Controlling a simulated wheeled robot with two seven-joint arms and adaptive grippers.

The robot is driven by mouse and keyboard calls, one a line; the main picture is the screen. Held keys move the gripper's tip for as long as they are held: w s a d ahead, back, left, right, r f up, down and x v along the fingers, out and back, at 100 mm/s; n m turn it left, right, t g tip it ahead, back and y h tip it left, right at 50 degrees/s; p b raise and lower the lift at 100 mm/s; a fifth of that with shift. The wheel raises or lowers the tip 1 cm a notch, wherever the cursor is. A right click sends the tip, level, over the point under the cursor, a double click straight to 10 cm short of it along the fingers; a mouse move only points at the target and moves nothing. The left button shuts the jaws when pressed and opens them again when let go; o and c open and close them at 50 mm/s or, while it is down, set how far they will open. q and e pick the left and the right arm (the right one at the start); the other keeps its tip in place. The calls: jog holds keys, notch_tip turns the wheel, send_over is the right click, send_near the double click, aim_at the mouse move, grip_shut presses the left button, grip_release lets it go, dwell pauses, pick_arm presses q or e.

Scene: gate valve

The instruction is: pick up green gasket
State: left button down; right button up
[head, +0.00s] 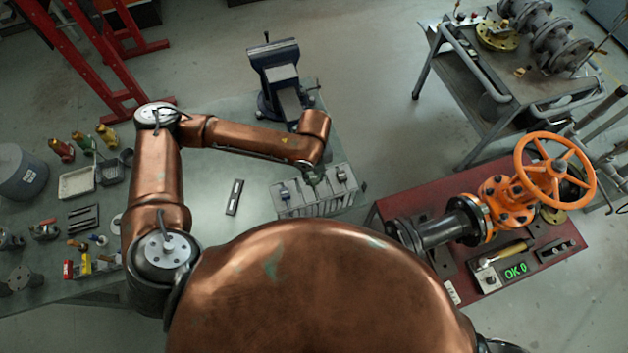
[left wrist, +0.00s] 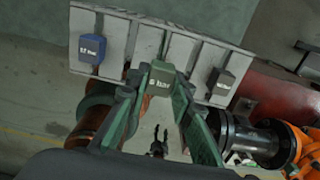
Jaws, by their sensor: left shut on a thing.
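The green gasket's block (left wrist: 160,77), a grey-green piece with a bar label, shows in the left wrist view at the rack's near edge. My left gripper (left wrist: 162,88) is shut on it, with one green finger on each side. In the head view, my left gripper (head: 314,177) is small and partly hidden by its arm, over the middle of the pale slotted rack (head: 310,208). Whether the gasket is clear of its slot cannot be told. My right gripper cannot be made out.
A blue block (left wrist: 91,49) stands left in the rack and a dark grey block (left wrist: 220,82) stands right. The vise (head: 277,75) is behind the rack. The red bench (head: 400,206) with the orange valve wheel (head: 555,172) is to the right. Open floor lies beyond.

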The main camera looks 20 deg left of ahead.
pick_arm(q)
notch_tip(320, 180, up, 13)
jog(key=shift+r, duration=0.2)
dwell(0.3)
jog(key=shift+f, duration=0.1)
jog(key=shift+f, duration=0.15)
dwell(0.3)
